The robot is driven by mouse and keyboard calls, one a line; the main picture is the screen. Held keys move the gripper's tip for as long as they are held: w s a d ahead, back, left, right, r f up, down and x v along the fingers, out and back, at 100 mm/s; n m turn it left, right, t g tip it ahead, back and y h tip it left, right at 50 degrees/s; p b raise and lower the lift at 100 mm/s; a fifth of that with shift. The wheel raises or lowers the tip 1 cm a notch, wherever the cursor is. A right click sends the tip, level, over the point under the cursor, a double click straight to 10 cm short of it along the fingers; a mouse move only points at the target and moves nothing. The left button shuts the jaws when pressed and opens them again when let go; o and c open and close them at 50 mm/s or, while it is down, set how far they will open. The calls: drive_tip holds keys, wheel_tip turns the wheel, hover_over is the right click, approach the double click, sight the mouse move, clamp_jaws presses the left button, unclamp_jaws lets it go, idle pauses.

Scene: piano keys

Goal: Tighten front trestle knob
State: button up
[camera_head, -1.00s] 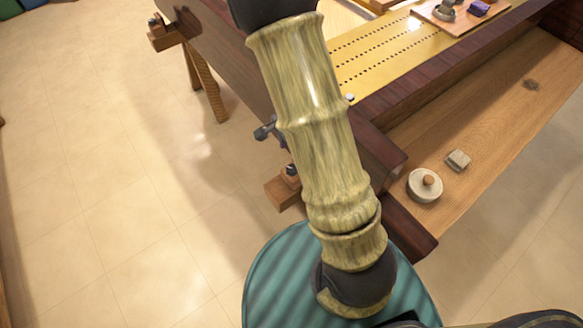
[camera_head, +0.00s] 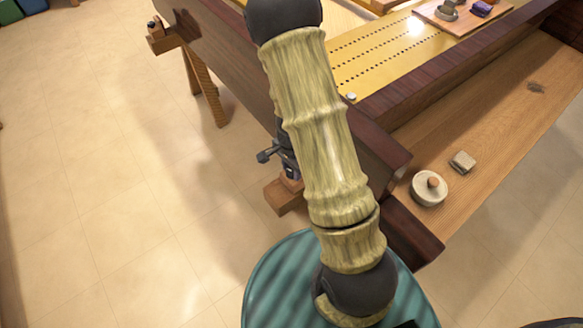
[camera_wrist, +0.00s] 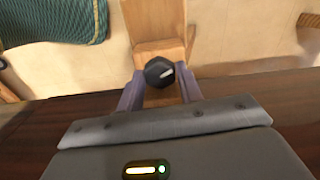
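The front trestle knob (camera_wrist: 160,72) is dark and faceted, with a white mark on its face. In the wrist view it sits over the wooden trestle block (camera_wrist: 160,48). My gripper (camera_wrist: 160,80) has its two purple fingers apart, one on each side of the knob, with the fingertips close to its edges. I cannot tell whether they touch it. In the head view my gripper (camera_head: 288,168) is low beside the piano case, just above the trestle block (camera_head: 284,196). My arm and gripper hide the knob there.
The dark wooden case (camera_head: 385,160) stands close beside my arm. A round stone pot (camera_head: 429,188) and a small block (camera_head: 462,161) lie on the wooden board (camera_head: 480,150). A second trestle (camera_head: 205,85) stands farther back. The tiled floor at left is clear.

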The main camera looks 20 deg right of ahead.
sight(292, 171)
drive_tip(key=c, duration=0.5)
drive_tip(key=shift+o, duration=0.2)
drive_tip(key=m+p, duration=0.1)
drive_tip(key=m, duration=0.1)
drive_tip(key=shift+r+m+p, duration=0.15)
drive_tip(key=shift+m+p, duration=0.15)
drive_tip(key=shift+p, duration=0.05)
drive_tip(key=shift+m+p, duration=0.3)
drive_tip(key=shift+m, duration=0.7)
drive_tip(key=o, duration=1)
drive_tip(key=shift+c, duration=0.2)
wheel_tip(292, 171, up, 17)
drive_tip(key=p, duration=0.6)
